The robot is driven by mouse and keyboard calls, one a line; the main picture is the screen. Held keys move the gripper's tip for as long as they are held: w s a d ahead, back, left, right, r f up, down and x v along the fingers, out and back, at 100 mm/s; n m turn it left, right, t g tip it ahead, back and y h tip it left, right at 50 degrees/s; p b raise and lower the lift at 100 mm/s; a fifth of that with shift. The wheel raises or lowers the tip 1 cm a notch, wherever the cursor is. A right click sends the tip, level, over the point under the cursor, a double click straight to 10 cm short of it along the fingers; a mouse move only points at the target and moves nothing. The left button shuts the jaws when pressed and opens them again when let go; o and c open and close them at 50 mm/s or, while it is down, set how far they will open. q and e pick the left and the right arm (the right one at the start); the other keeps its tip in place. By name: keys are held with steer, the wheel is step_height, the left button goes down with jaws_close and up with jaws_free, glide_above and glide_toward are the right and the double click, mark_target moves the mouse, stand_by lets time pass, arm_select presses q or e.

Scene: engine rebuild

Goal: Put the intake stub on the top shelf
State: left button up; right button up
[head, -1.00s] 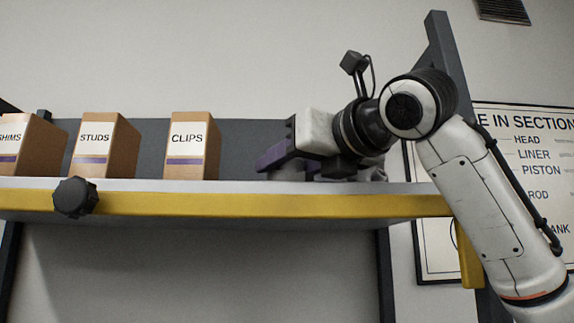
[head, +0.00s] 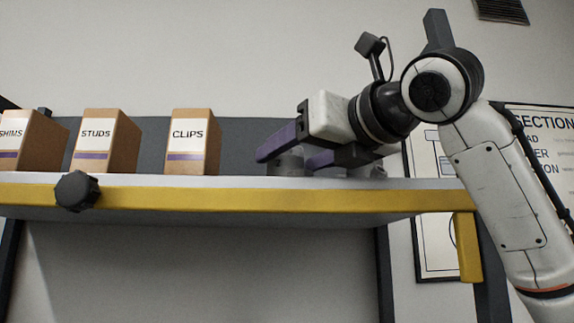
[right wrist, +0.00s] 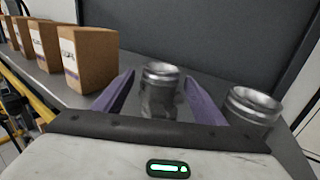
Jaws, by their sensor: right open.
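Two similar grey metal cylindrical parts stand upright on the top shelf (head: 230,200). One, which looks like the intake stub (right wrist: 160,92), stands between the purple fingers in the right wrist view; it also shows partly behind the fingers in the head view (head: 287,164). The other metal part (right wrist: 252,106) stands to the right, outside the fingers. My right gripper (head: 292,154) is open over the shelf, one finger on each side of the stub. I cannot tell whether the fingers touch it. My left gripper is not in view.
Cardboard boxes marked SHIMS (head: 30,142), STUDS (head: 105,142) and CLIPS (head: 193,142) stand on the shelf to the left. The shelf has a yellow front edge and a dark back panel (head: 245,145). Shelf between the CLIPS box and the stub is clear.

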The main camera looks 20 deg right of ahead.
steer(key=b+v, duration=0.1)
steer(key=v, duration=0.7)
steer(key=shift+s, duration=0.15)
steer(key=shift+s+d, duration=0.15)
steer(key=shift+s, duration=0.3)
stand_by(0.8)
